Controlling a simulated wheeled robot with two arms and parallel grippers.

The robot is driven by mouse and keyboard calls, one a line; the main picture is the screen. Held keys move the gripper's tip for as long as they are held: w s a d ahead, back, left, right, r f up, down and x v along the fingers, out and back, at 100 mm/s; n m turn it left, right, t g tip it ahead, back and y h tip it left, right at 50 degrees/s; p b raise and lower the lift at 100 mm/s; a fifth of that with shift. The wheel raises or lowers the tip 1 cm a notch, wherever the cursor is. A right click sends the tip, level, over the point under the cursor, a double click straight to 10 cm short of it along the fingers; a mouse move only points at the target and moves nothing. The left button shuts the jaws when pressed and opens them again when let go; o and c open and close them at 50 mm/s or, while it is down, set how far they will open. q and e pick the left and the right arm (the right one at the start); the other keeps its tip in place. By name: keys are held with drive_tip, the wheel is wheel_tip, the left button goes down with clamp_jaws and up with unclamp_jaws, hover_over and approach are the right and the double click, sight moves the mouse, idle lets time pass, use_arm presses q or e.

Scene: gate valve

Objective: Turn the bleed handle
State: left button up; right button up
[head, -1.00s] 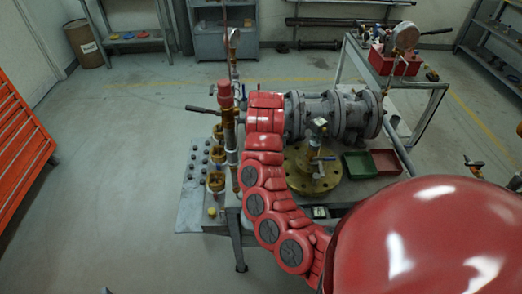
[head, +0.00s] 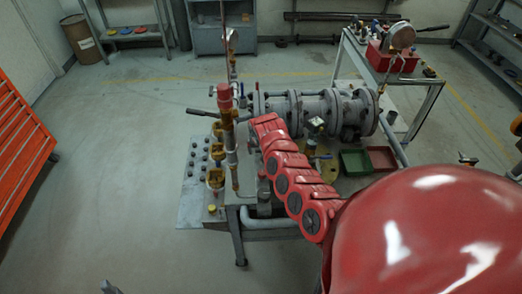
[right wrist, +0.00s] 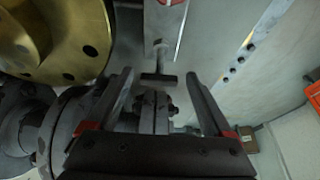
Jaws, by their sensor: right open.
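In the right wrist view my right gripper (right wrist: 163,88) is open, its two fingers spread apart. A dark T-shaped bar on a light metal stem (right wrist: 158,77) shows between and beyond the fingertips; I cannot tell whether it is the bleed handle. Nothing is visibly gripped. A black lever (head: 200,112) sticks out left from the upright pipe with a red cap (head: 224,92).
A brass flange (right wrist: 50,35) fills the wrist view's upper left. On the bench stand brass fittings (head: 215,178), a green tray (head: 355,162) and a red-brown tray (head: 382,158). A cart with a red toolbox (head: 390,60) stands behind right. The floor at left is clear.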

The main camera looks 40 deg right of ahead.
drive_tip(key=shift+d+f, duration=0.1)
drive_tip(key=shift+f, duration=0.25)
clamp_jaws()
idle(0.3)
